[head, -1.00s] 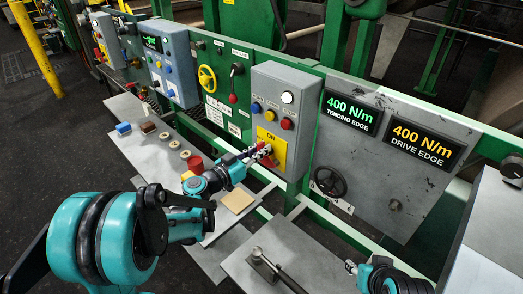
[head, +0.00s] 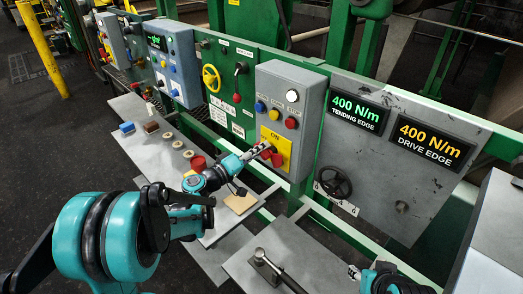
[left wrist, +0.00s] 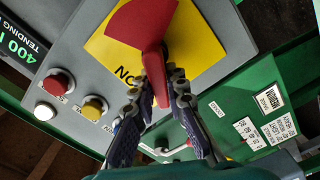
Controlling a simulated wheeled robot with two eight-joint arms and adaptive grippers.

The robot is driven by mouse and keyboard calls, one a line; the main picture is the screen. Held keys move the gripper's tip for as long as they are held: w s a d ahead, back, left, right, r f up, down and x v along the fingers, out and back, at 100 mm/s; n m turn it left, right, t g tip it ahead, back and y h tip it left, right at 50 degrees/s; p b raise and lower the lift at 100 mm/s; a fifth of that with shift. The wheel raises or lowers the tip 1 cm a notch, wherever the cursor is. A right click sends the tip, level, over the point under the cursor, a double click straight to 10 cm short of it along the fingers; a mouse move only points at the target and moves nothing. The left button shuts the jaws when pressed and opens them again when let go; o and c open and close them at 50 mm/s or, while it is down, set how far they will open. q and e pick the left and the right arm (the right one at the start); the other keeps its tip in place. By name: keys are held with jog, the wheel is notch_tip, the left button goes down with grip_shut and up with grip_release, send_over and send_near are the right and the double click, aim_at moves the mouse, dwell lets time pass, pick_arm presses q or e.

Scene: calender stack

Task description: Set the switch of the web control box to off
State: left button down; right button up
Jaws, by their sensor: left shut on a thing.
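The web control box (head: 287,84) is a grey box on the green frame, with a yellow plate (head: 284,145) marked ON on its lower front. A red switch handle (head: 277,160) sits on that plate. My left gripper (head: 264,151) reaches it from the left. In the left wrist view, the fingers (left wrist: 165,84) are shut on the narrow part of the red handle (left wrist: 148,35), with the yellow plate (left wrist: 205,45) behind. The word ON shows upside down beside the fingers. My right gripper (head: 354,271) shows only partly at the lower right; its jaws are unclear.
Buttons and a white lamp (head: 292,96) are above the plate. A panel with two 400 N/m displays (head: 355,110) and a black handwheel (head: 333,182) is to the right. A grey shelf (head: 185,200) holding small blocks and rolls lies below left.

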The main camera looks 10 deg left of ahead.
pick_arm(q)
jog(key=n, duration=0.2)
jog(key=f+n+b, duration=0.1)
jog(key=n, duration=0.2)
jog(key=shift+w+a+f+n, duration=0.1)
jog(key=shift+a+f+n, duration=0.1)
jog(key=shift+n, duration=0.1)
jog(key=shift+d, duration=0.1)
dwell(0.4)
jog(key=c, duration=1.5)
grip_release()
jog(key=v, duration=1.2)
